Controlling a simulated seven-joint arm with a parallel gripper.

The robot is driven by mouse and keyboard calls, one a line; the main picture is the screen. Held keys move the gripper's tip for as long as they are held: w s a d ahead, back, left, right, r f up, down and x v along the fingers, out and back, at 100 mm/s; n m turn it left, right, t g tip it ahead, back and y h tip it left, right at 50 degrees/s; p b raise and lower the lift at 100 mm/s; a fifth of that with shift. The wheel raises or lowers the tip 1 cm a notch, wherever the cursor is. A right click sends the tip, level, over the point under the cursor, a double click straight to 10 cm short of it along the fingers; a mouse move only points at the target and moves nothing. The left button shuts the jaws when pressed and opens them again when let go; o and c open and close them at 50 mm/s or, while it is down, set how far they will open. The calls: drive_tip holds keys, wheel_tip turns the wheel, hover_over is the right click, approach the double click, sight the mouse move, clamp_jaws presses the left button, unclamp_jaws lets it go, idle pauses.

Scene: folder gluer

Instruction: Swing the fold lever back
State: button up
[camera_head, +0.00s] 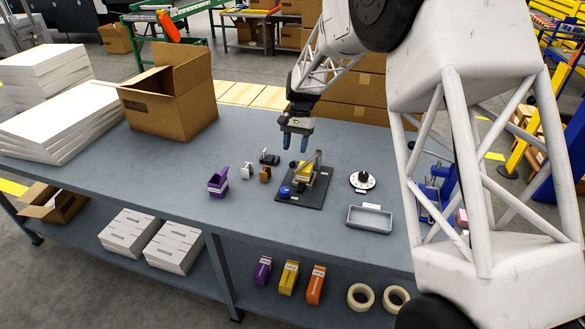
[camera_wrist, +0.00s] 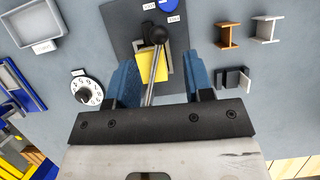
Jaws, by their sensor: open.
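The fold lever is a metal rod (camera_wrist: 153,72) with a black ball knob (camera_wrist: 155,34), on a dark base plate (camera_wrist: 122,20). In the head view the lever (camera_head: 317,163) rises tilted from the plate (camera_head: 305,198). A yellow piece (camera_wrist: 148,66) lies beneath the rod; it also shows in the head view (camera_head: 303,174). My gripper (camera_head: 296,141) is open, pointing down above the far side of the plate. In the wrist view the rod appears between the blue fingers of my gripper (camera_wrist: 160,68), with a gap on both sides. The rod's lower end is hidden by the gripper.
A blue part (camera_head: 284,192) is on the plate's left. A white dial (camera_head: 362,181) and grey tray (camera_head: 370,219) stand right. A purple holder (camera_head: 218,182), white block (camera_head: 247,170) and brown block (camera_head: 265,174) stand left. A cardboard box (camera_head: 170,100) is farther left. The front table edge is clear.

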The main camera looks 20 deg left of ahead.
sight(292, 165)
drive_tip(key=shift+f, duration=0.15)
drive_tip(key=shift+x, duration=3.75)
clamp_jaws()
